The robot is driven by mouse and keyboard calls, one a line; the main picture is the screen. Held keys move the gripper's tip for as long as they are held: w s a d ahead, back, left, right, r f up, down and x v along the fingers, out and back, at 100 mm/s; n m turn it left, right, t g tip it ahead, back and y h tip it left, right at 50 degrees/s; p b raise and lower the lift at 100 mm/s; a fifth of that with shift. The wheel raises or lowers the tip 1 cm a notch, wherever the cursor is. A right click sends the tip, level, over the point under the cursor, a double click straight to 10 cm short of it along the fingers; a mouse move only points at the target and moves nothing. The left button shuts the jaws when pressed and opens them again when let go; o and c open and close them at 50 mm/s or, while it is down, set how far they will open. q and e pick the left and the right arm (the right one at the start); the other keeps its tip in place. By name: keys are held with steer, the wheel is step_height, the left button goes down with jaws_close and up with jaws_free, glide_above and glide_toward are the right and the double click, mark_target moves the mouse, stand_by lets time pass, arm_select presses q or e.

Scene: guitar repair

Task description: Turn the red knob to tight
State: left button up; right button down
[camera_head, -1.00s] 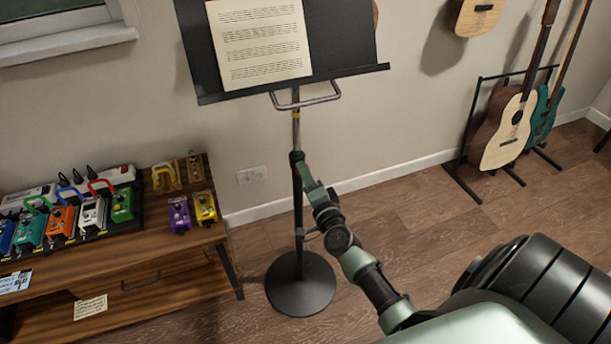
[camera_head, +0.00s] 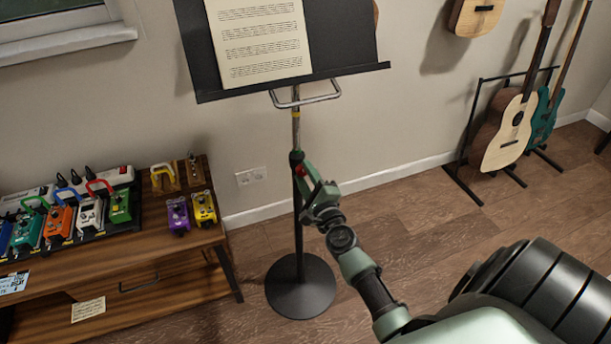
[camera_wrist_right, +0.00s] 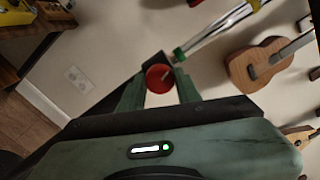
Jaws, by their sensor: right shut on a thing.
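The black music stand (camera_head: 298,225) stands upright on a round base, with a sheet of music on its desk. The red knob (camera_wrist_right: 159,78) sits on the stand's pole and shows as a round red disc with a pale mark in the right wrist view. My right gripper (camera_wrist_right: 160,84) has its two green fingers on either side of the knob and is shut on it. In the head view my right gripper (camera_head: 303,165) meets the pole at its collar and the knob is mostly hidden. My left gripper is not in view.
A wooden bench (camera_head: 150,248) with several coloured pedals stands at the left. Guitars rest on a rack (camera_head: 470,150) at the right, and another (camera_head: 476,16) hangs on the wall. The floor between stand and rack is clear.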

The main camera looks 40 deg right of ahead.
steer(key=shift+f+m, duration=0.1)
steer(key=shift+m, duration=0.2)
steer(key=c, duration=1)
jaws_free()
steer(key=shift+a, duration=0.1)
